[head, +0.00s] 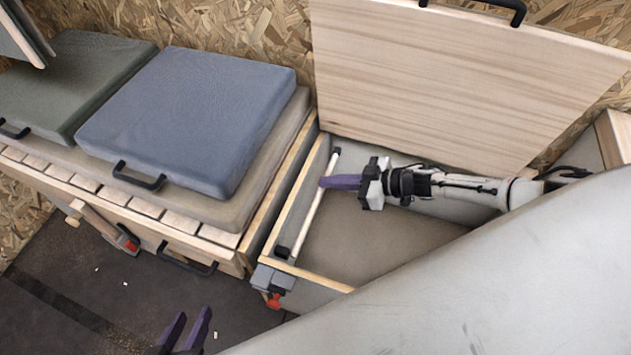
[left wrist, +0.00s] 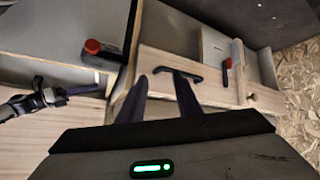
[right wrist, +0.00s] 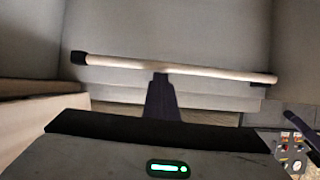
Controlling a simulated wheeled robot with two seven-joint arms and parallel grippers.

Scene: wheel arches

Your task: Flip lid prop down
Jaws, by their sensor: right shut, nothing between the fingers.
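The lid prop (head: 309,212) is a pale rod with black ends. It lies along the left inner side of the open box (head: 360,225), and it spans the right wrist view (right wrist: 200,69). The wooden lid (head: 470,75) stands raised at the back of the box. My right gripper (head: 325,182) is inside the box, shut and empty, its purple fingertips at the rod's middle; in the right wrist view (right wrist: 160,78) they meet its near edge, but contact is unclear. My left gripper (head: 192,325) is open and empty over the floor, in front of the bench; its spread fingers show in the left wrist view (left wrist: 160,82).
A blue cushion (head: 190,115) and a green cushion (head: 70,80) lie on the slatted bench to the left. A grey clamp with a red knob (head: 273,283) sits at the box's front corner. A large pale panel (head: 480,290) fills the lower right.

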